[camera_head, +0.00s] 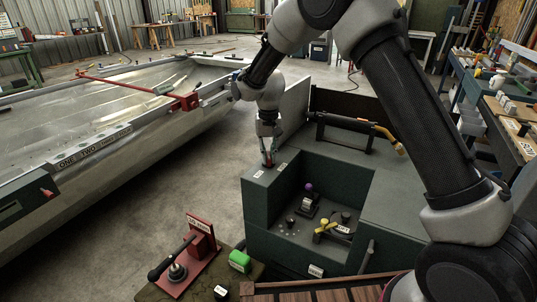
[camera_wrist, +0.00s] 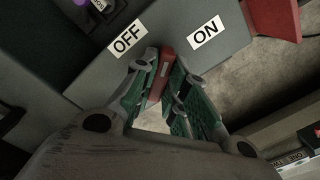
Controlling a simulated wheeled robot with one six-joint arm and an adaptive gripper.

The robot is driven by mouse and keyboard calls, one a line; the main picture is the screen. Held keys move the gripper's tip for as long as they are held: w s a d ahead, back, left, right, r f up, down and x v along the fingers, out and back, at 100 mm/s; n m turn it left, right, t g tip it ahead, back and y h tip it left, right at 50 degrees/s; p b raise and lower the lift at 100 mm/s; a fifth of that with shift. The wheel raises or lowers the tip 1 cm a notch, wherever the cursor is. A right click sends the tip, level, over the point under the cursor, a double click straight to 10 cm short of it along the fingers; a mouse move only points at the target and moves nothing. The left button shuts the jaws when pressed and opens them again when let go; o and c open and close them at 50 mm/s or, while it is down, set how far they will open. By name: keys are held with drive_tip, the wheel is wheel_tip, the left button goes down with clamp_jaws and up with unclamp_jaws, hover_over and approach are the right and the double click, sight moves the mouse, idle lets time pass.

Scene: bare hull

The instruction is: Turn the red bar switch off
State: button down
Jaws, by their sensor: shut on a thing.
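The red bar switch (camera_wrist: 162,72) is on the top of a dark green panel box, between a white OFF label (camera_wrist: 127,36) on the left and a white ON label (camera_wrist: 206,32) on the right in the wrist view. My gripper (camera_wrist: 160,82) has its green-padded fingers on both sides of the bar and is shut on it. The bar is mostly hidden there by the fingers.
A recess in the box holds a purple-knobbed lever (camera_head: 309,190) and a yellow valve handle (camera_head: 325,227). A metal boat hull (camera_head: 120,150) lies to the left. Concrete floor is clear between hull and box.

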sight(269, 155)
drive_tip(key=n, duration=0.5)
drive_tip(key=shift+n, duration=0.3)
drive_tip(key=n, duration=0.5)
idle(0.4)
drive_tip(key=c, duration=1.4)
unclamp_jaws()
drive_tip(key=shift+c, duration=0.2)
wheel_tip(269, 155, up, 12)
